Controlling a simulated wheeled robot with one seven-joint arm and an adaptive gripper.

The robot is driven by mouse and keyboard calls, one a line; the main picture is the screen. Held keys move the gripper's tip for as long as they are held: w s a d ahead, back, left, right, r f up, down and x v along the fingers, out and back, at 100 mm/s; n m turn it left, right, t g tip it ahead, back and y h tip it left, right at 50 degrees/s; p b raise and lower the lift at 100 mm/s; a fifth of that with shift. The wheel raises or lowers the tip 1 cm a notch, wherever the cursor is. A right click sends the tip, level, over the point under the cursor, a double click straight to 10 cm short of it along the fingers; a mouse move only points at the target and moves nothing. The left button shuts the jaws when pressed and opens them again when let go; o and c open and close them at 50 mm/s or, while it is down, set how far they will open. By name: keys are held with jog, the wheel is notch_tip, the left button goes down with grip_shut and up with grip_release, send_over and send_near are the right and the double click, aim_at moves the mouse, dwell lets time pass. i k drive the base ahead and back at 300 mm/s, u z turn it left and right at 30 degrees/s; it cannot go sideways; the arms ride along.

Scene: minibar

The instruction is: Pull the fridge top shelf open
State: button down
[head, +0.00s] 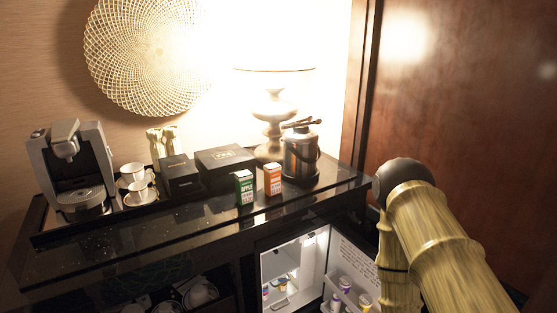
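The small fridge (310,255) under the counter stands open and is lit inside. Its door (350,268) is swung out to the right, with a few small items in the door rack (345,297). Inside the fridge are white shelf parts (283,283) and a few small containers; I cannot clearly tell the top shelf apart at this size. My arm comes in from the lower right and bends down beside the open door. My gripper is not in view, and the lower part of the fridge is cut off by the picture's bottom edge.
The dark counter (130,240) above the fridge holds a coffee machine (75,165), cups, black boxes (225,160), a green carton (244,187), an orange carton (272,180), an ice bucket (301,155) and a lamp (273,110). A wooden panel (460,110) stands at right.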

aim_at(274, 267)
jog(key=i, duration=0.7)
jog(key=z, duration=0.85)
jog(key=k, duration=0.4)
jog(key=u, duration=1.25)
